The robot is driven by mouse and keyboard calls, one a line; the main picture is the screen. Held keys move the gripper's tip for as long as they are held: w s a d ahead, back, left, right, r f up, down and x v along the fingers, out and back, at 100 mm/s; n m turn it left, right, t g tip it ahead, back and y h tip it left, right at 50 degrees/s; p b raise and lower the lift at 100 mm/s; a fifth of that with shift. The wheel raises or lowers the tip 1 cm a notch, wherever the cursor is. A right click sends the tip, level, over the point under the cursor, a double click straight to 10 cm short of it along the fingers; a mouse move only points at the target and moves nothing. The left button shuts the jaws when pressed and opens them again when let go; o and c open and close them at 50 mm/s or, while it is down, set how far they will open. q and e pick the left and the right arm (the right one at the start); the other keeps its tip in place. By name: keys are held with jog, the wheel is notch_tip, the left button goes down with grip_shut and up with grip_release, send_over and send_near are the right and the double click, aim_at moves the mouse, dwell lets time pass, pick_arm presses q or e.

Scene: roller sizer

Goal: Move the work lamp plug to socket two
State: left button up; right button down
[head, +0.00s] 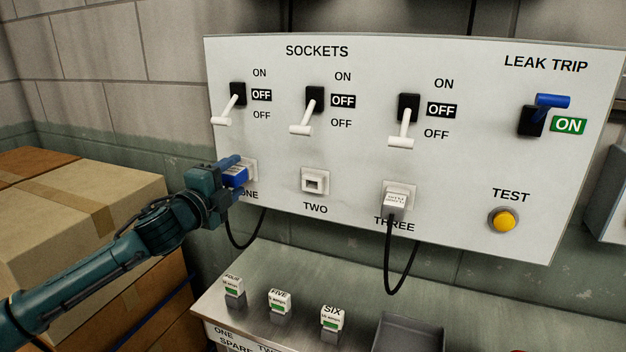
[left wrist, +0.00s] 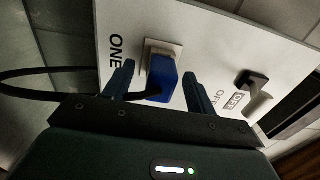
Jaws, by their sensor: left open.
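A blue plug (head: 235,177) with a black cord sits in socket one (head: 251,168) on the white panel. It also shows in the left wrist view (left wrist: 161,78), between the two fingers. My left gripper (head: 229,178) is open around the blue plug, one finger on each side, with gaps visible in the left wrist view (left wrist: 157,90). Socket two (head: 314,182) is empty. A white plug (head: 394,199) with a black cord sits in socket three (head: 400,188). The switches above socket one (head: 230,103), socket two (head: 308,110) and socket three (head: 404,120) have their white levers down, beside highlighted OFF labels. My right gripper is out of view.
The leak trip switch (head: 545,113) has its blue lever up beside a green ON label. A yellow test button (head: 503,220) is below. Cardboard boxes (head: 75,215) stand at left.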

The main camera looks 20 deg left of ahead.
aim_at(227, 182)
pick_arm(q)
jog(key=shift+p, duration=0.35)
dwell(0.9)
jog(key=shift+c, duration=0.6)
grip_shut()
jog(key=shift+s+f, duration=0.1)
jog(key=shift+s, duration=0.15)
jog(key=shift+s+a+b, duration=0.15)
jog(key=shift+s+b, duration=0.35)
jog(key=shift+s, duration=0.2)
jog(key=shift+s+a+b, duration=0.1)
jog(key=shift+s+b, duration=0.5)
jog(key=shift+s, duration=0.4)
jog(key=shift+s+b, duration=0.7)
jog(key=shift+s, duration=0.35)
